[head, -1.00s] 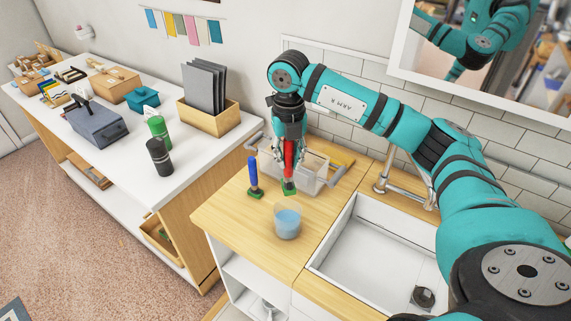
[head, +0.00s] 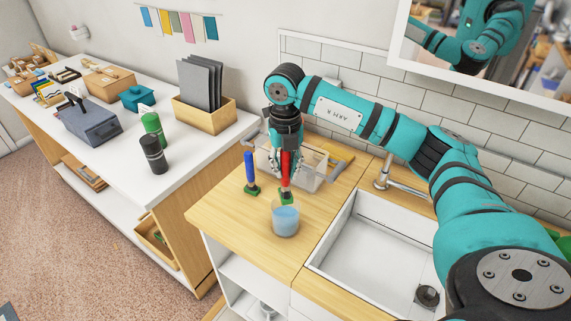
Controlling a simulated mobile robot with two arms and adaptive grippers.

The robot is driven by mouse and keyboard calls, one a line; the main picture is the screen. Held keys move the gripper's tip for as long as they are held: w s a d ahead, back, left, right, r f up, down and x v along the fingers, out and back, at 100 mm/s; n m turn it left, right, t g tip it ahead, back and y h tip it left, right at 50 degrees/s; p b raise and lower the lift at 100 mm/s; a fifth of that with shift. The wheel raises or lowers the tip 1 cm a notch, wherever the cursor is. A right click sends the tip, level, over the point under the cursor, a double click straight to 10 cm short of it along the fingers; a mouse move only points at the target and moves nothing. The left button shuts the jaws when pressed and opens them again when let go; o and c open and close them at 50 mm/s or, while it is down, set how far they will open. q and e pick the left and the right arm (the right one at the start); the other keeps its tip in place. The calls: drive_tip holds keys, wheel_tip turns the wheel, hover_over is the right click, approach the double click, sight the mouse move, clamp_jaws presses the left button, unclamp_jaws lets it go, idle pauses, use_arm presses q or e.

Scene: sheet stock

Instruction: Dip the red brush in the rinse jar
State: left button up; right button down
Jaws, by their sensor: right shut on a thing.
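The red brush (head: 286,178) is held upright, its green lower end pointing down. My right gripper (head: 286,160) is shut on its red handle. The rinse jar (head: 285,222), clear with bluish liquid, stands on the wooden counter (head: 235,225). The green end is right at the jar's far rim in the head view; I cannot tell whether it is above or behind the rim. The blue brush (head: 249,165), also with a green lower end, stands upright just left of the red one. My left gripper is not in view.
A clear bin (head: 308,170) stands behind the brushes. A white sink (head: 375,245) with a tap (head: 383,172) lies to the right. A white-topped bench (head: 190,160) with green and dark bottles is at left. The counter left of the jar is clear.

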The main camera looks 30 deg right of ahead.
sight(286, 199)
drive_tip(key=shift+f+b, duration=0.3)
drive_tip(key=shift+f, duration=0.35)
drive_tip(key=shift+f, duration=0.15)
drive_tip(key=shift+f+b, duration=3.8)
drive_tip(key=shift+f, duration=1.3)
drive_tip(key=shift+r, duration=0.15)
drive_tip(key=shift+r+p, duration=4.45)
drive_tip(key=shift+r, duration=2.15)
